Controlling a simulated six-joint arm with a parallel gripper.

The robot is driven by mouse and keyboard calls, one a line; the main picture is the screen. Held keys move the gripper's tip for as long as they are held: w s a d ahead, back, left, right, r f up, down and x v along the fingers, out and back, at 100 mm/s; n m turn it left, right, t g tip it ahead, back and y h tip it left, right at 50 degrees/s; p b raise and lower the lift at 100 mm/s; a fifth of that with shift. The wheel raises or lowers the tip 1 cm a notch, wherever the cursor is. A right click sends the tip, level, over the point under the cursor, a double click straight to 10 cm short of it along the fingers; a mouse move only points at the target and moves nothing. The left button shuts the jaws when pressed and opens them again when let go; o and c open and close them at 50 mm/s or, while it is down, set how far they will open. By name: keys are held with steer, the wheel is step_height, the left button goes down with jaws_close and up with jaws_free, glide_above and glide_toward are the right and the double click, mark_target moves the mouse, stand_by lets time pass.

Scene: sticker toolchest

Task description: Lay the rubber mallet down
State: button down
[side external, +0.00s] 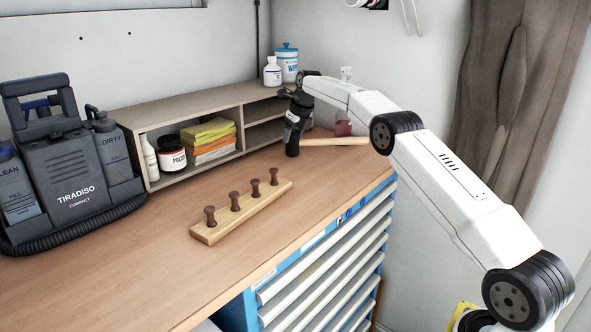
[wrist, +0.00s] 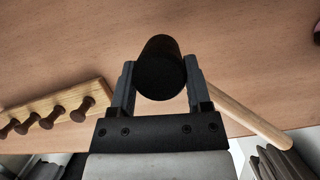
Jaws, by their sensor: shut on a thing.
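The rubber mallet has a black cylindrical head (side external: 292,146) and a pale wooden handle (side external: 336,142). My gripper (side external: 293,122) points down at the back right of the bench and is shut on the head. In the wrist view the head (wrist: 161,66) sits between the two fingers of my gripper (wrist: 161,80), and the handle (wrist: 250,117) runs off to the lower right. The handle is about level. The head is at or very near the bench top (side external: 170,235); I cannot tell if it touches.
A wooden peg rack (side external: 219,230) with several dark pegs lies mid-bench. A low shelf (side external: 246,126) with cloths and bottles stands along the wall. A grey cleaning machine (side external: 70,165) is at left. A pink bottle (side external: 343,128) stands behind the handle. The bench front is clear.

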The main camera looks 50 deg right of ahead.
mark_target(293, 145)
steer(key=shift+w+f, duration=0.1)
steer(key=shift+f, duration=1.4)
steer(key=shift+f, duration=0.15)
jaws_free()
steer(key=shift+f, duration=0.1)
steer(key=v, duration=1.2)
